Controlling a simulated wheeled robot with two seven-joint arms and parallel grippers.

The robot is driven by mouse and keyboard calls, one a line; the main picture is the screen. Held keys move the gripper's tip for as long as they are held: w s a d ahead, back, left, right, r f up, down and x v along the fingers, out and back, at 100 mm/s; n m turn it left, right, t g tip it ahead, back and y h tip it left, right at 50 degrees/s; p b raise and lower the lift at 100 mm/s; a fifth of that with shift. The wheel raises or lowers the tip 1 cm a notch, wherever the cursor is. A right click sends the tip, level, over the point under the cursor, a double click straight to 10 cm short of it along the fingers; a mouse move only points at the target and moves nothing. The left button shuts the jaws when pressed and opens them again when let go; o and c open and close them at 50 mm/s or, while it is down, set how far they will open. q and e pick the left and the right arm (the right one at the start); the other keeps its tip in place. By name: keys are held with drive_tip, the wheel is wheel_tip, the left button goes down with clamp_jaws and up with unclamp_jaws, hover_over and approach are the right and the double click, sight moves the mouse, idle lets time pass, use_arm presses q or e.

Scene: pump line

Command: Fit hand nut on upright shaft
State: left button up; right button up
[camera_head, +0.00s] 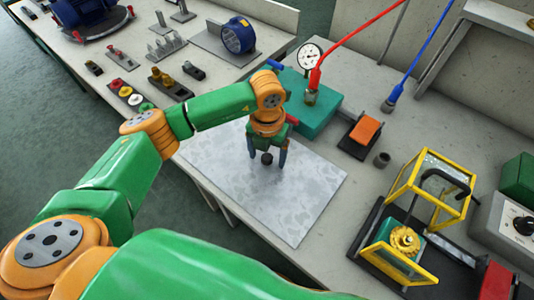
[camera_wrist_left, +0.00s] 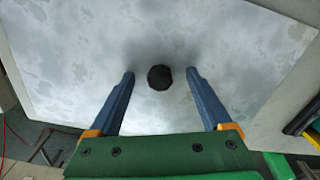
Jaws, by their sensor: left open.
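A dark, round, faceted piece, which looks like the hand nut (camera_head: 266,158), is over the grey mottled mat (camera_head: 310,205). In the left wrist view the same dark piece (camera_wrist_left: 160,77) shows between and slightly beyond my fingertips, with pale mat around it. My left gripper (camera_head: 267,165) points down over the mat with its two blue fingers apart, one on each side of the dark piece. In the left wrist view the open fingers (camera_wrist_left: 160,75) show gaps on both sides of it. I cannot pick out the upright shaft. My right gripper is not in view.
A teal block (camera_head: 305,95) with a gauge and red hose stands behind the mat. An orange-topped block (camera_head: 366,130) and a small dark cup (camera_head: 382,160) are to the right. A yellow frame (camera_head: 405,180) stands at front right. Another bench with small parts is at upper left.

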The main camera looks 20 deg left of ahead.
use_arm(q)
drive_tip(key=c, duration=1.3)
drive_tip(key=shift+o, duration=0.2)
drive_tip(key=shift+r+p, duration=2.05)
drive_tip(key=shift+r, duration=0.55)
